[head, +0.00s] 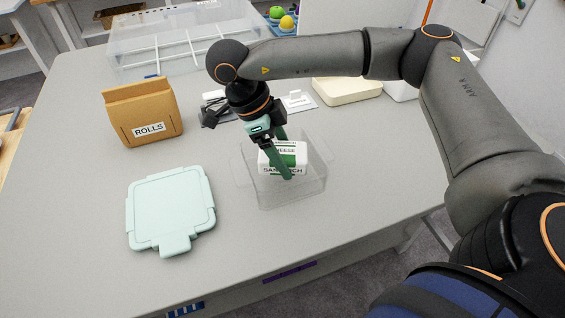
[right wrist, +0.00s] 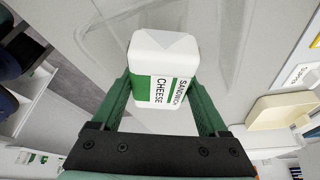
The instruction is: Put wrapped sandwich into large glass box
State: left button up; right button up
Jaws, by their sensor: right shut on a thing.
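The wrapped sandwich (head: 298,157) is a white and green block labelled "CHEESE SANDWICH". My right gripper (head: 284,158) is shut on it, one green finger across its front in the head view. The right wrist view shows the sandwich (right wrist: 158,68) between both fingers. The large glass box (head: 292,194) is a clear, open container on the table. The sandwich appears within the box's outline in the head view; I cannot tell whether it touches the bottom. My left gripper is not in view.
A pale mint lid (head: 171,208) lies flat on the table left of the box. A brown "ROLLS" bag (head: 142,112) stands behind it. A large clear bin (head: 185,40) is at the back. A cream box (head: 346,90) sits at the back right. The table's front left is clear.

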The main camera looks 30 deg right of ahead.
jog(key=shift+w+d+f, duration=0.1)
jog(key=shift+w+f, duration=0.05)
jog(key=shift+f, duration=0.1)
jog(key=shift+w+d+f, duration=0.1)
jog(key=shift+w+f, duration=0.05)
jog(key=shift+f, duration=0.8)
jog(key=shift+w+d+f, duration=0.1)
jog(key=shift+w+f, duration=0.05)
jog(key=shift+f, duration=0.8)
jog(key=shift+f, duration=0.15)
jog(key=o, duration=1.3)
jog(key=shift+a, duration=0.1)
jog(key=v, duration=1.2)
jog(key=shift+r, duration=0.2)
